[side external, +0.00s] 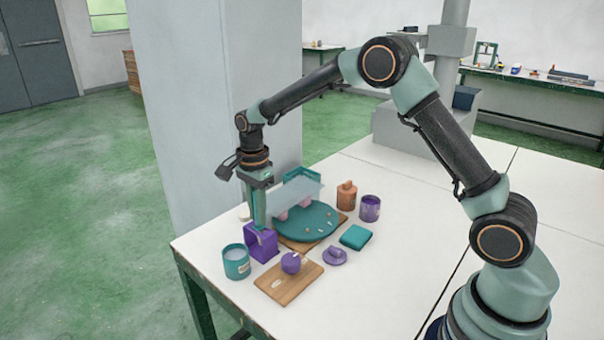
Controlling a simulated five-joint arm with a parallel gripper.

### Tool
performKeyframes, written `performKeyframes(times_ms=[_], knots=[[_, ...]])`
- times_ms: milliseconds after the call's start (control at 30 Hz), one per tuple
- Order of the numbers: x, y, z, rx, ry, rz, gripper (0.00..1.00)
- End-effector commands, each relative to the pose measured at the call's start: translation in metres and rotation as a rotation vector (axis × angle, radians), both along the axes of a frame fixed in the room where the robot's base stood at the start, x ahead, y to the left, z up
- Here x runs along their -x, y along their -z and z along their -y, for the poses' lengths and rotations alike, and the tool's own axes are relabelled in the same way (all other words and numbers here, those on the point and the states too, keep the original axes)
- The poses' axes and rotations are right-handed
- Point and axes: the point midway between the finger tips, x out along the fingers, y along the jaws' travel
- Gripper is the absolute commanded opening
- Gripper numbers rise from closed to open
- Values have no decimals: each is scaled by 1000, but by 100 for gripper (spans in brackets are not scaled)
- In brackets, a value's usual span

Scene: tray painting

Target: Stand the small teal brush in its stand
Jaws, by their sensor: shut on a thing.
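My gripper (257,215) points straight down at the front left of the white table. It is shut on a slim teal thing, which appears to be the small teal brush; its outline blends with the teal fingers. A purple open-framed stand (262,247) is directly below the fingertips in the picture. The lower end of the held thing is at or just above the stand's top. I cannot tell whether it is inside the stand or touching it.
A teal cup (236,263) stands close left of the stand. A wooden board (281,287) with a purple knob-like thing (291,263) is in front. A round teal tray (304,234) is behind right, beside a purple saucer (335,260), a teal block (355,237) and jars (347,197).

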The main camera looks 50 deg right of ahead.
Motion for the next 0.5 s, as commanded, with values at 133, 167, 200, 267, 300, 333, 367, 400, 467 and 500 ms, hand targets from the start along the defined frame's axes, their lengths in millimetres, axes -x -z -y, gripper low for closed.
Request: performKeyframes(times_ms=[133,167,200,267,300,333,367,400,467,500], knots=[[0,2,0,0,0,-1,0],[0,2,0,0,0,-1,0],[0,2,0,0,0,0,0],[0,2,0,0,0,0,0],[0,2,0,0,0,0,0],[0,2,0,0,0,0,0],[0,2,0,0,0,0,32],[0,2,0,0,0,0,47],[0,2,0,0,0,0,55],[0,2,0,0,0,0,55]])
